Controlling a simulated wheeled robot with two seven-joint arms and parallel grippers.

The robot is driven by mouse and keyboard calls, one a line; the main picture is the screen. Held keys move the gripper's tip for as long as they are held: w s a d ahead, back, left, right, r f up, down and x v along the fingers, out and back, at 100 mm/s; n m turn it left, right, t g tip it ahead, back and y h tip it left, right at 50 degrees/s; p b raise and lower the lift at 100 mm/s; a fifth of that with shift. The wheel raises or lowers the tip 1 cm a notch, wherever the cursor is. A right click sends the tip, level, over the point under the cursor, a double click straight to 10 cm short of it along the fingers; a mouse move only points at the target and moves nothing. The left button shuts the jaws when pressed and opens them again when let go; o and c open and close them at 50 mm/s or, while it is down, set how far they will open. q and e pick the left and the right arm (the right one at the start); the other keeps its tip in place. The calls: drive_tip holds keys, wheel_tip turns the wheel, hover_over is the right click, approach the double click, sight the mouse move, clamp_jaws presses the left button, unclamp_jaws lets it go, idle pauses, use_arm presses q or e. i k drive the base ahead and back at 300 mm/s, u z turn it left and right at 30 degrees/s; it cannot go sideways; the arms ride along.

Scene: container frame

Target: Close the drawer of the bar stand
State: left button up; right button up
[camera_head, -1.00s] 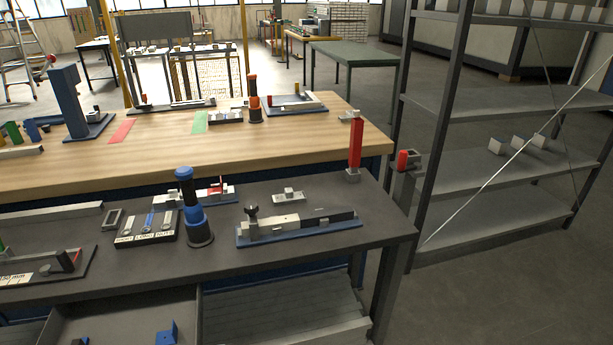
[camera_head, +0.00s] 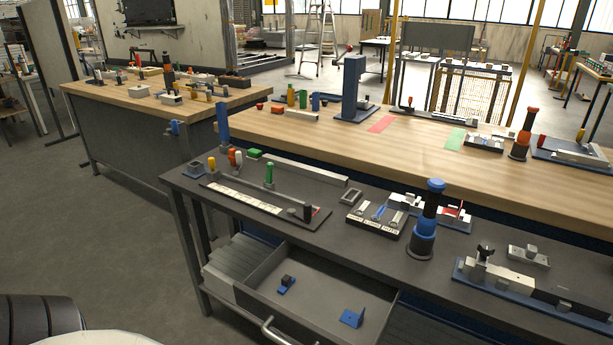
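The bar stand is a dark grey table (camera_head: 335,225) with tools on its top. Its drawer (camera_head: 385,289) is pulled open under the top, toward me. A curved metal handle (camera_head: 277,332) is on the drawer's front, at the bottom edge of the picture. Inside the drawer lie a small blue and black piece (camera_head: 287,284) and a blue angled bracket (camera_head: 352,318). Neither of my grippers shows. Dark and white rounded parts at the bottom left are probably mine.
A blue and black cylindrical tool (camera_head: 426,220) stands upright on the bar stand. A long wooden workbench (camera_head: 350,150) stands behind, and another bench (camera_head: 165,108) is at the left. The floor (camera_head: 90,225) at the left is clear.

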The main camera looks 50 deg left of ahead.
sight(309, 312)
drive_tip(key=u, duration=1.6)
drive_tip(key=i, duration=0.15)
drive_tip(key=z, duration=2)
drive_tip(key=k, duration=0.35)
drive_tip(key=u, duration=1.45)
